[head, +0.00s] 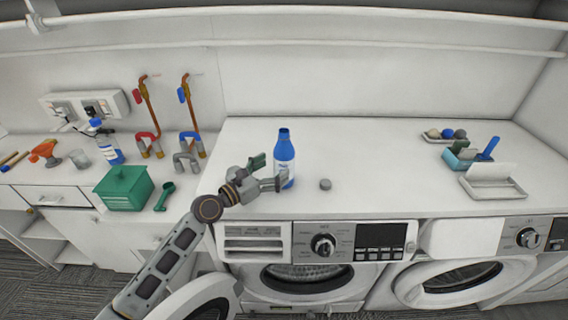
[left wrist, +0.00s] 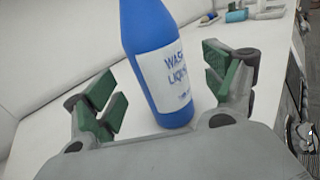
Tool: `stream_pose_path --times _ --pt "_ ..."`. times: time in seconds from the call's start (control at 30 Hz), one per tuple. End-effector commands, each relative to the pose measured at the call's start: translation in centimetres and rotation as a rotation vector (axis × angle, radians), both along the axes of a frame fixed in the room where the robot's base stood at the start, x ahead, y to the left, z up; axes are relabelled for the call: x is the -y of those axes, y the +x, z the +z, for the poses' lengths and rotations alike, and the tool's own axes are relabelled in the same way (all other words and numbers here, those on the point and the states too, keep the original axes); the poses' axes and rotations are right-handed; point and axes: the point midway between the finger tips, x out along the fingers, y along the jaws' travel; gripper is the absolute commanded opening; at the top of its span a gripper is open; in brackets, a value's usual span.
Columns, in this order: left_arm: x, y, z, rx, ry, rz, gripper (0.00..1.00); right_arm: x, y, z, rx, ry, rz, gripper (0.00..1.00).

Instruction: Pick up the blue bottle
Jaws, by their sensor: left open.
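The blue bottle (head: 284,152) stands upright on the white counter above the washing machine. It has a white label. In the left wrist view the blue bottle (left wrist: 157,60) stands between the two fingers, just beyond the palm, its top cut off by the frame edge. My left gripper (head: 268,172) is at the bottle's left side, low on it, with its fingers open. The left wrist view shows the open gripper (left wrist: 165,90) with green pads and a gap on both sides of the bottle. My right gripper is not in view.
A small grey round object (head: 325,184) lies right of the bottle. A green box (head: 124,188) and a green scoop (head: 165,196) sit on the left counter. A white tray (head: 492,188) and a teal container (head: 461,158) stand at the right. The counter between is clear.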

Motion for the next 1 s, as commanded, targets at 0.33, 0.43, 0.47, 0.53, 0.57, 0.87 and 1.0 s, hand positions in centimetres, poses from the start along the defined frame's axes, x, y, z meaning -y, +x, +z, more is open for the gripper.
stream_pose_path --times 0.33,0.43,0.47,0.53,0.57,0.87,1.0 --pt "0.3 0.3 0.0 -0.001 -0.001 0.0 0.85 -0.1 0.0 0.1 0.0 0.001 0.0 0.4" --pt "0.7 0.8 0.1 0.001 -0.001 0.0 0.85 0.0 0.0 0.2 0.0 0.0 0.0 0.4" --pt "0.8 0.9 0.1 0.001 -0.001 0.0 0.85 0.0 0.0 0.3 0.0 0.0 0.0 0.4" --pt "1.2 1.3 0.1 0.0 0.0 0.0 0.85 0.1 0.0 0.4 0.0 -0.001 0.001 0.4" --pt "1.4 1.5 0.1 0.0 0.0 0.0 0.85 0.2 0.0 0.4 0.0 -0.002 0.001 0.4" --pt "3.1 3.2 0.1 0.001 -0.001 0.0 0.85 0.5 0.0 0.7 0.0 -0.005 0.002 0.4" --pt "3.6 3.6 0.0 0.0 0.0 0.0 0.85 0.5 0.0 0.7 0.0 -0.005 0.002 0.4"
